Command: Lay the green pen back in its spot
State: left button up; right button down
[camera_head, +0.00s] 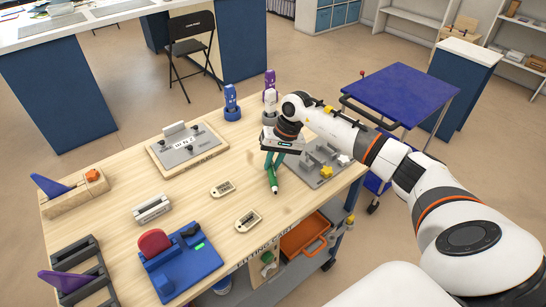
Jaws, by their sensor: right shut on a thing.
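My right gripper (274,164) reaches in from the right over the wooden table and is shut on the green pen (273,181). The pen hangs nearly upright with its lower tip over the table top; I cannot tell whether the tip touches. Its upper end is hidden by the fingers. A grey board (338,178) with pegs and yellow star-shaped pieces lies just right of the gripper. A pen-shaped spot cannot be made out for certain. My left gripper is not in view.
Two small tags (222,189) (248,220) lie left of the pen. A blue tray (188,273) stands at the front, with a red disc (153,241). A board with a grey plate (186,151) lies behind. Blue and purple bottles (231,103) (270,86) stand at the back edge.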

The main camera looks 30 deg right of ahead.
jog(key=shift+f, duration=0.4)
jog(key=c, duration=1.3)
grip_release()
jog(key=shift+o, duration=0.2)
jog(key=shift+r, duration=0.1)
jog(key=b+v, duration=0.2)
jog(key=v, duration=1)
